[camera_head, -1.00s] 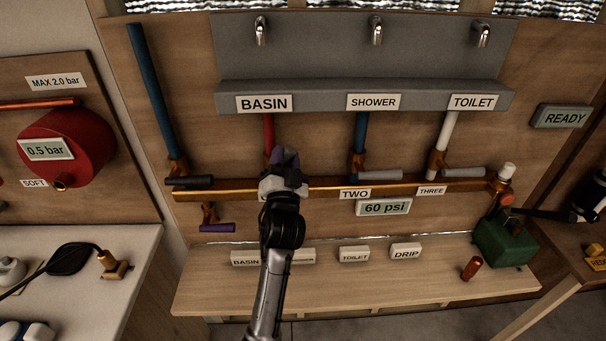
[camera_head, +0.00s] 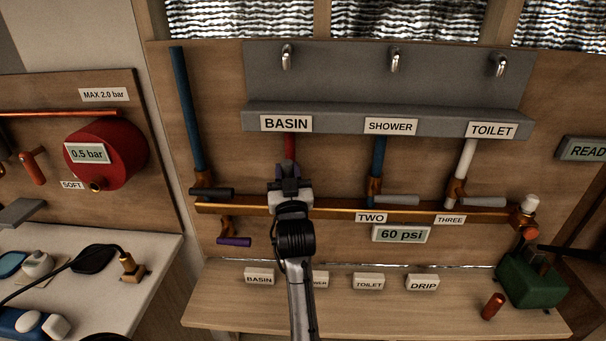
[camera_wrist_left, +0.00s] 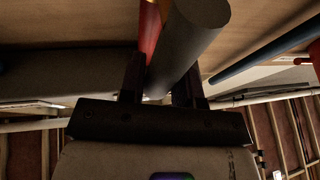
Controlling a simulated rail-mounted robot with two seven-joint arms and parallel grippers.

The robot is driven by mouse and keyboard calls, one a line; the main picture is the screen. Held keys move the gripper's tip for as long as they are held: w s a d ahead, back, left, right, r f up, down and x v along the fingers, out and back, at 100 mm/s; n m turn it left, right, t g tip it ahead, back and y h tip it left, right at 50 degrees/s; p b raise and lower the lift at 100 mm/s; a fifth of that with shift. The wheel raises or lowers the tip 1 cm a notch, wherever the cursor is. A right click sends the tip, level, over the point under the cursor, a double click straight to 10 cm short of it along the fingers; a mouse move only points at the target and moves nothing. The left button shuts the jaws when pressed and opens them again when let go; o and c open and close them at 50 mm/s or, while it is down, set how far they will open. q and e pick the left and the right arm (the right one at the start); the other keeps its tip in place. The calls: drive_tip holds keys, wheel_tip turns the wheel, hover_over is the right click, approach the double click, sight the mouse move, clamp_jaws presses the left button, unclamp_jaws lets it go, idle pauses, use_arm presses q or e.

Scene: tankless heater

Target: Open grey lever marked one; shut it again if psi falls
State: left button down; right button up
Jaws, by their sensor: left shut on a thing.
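My left gripper (camera_head: 288,182) is at the manifold, in front of the foot of the red basin pipe (camera_head: 290,146). It is shut on a grey lever (camera_wrist_left: 194,35), a thick round bar between its fingers in the left wrist view. In the head view the gripper and arm hide this lever and any tag below it. The neighbouring valves have tags TWO (camera_head: 370,217) and THREE (camera_head: 450,220), with grey levers (camera_head: 397,200) lying level to the right. The gauge (camera_head: 401,234) reads 60 psi. My right gripper is not in view.
A blue pipe (camera_head: 187,110) with a dark lever (camera_head: 212,192) stands left of the gripper. A purple-handled valve (camera_head: 234,241) hangs below the manifold. A red tank (camera_head: 120,150) reads 0.5 bar. The shelf (camera_head: 230,305) below holds tags and a red cylinder (camera_head: 492,306).

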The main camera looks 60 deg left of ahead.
sight(286, 162)
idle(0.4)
use_arm(q)
drive_tip(key=c, duration=0.8)
unclamp_jaws()
drive_tip(key=shift+r, duration=0.55)
wheel_tip(286, 162, up, 3)
drive_tip(key=shift+s+p, duration=0.1)
drive_tip(key=shift+p, duration=0.65)
drive_tip(key=shift+w+d+r, duration=0.8)
drive_tip(key=shift+d+r, duration=0.35)
drive_tip(key=shift+d, duration=0.6)
drive_tip(key=shift+w+d+r, duration=0.85)
drive_tip(key=shift+d+r, duration=0.3)
drive_tip(key=shift+d, duration=0.65)
drive_tip(key=shift+w+d+r, duration=0.8)
drive_tip(key=shift+d+r, duration=0.35)
drive_tip(key=shift+d, duration=0.6)
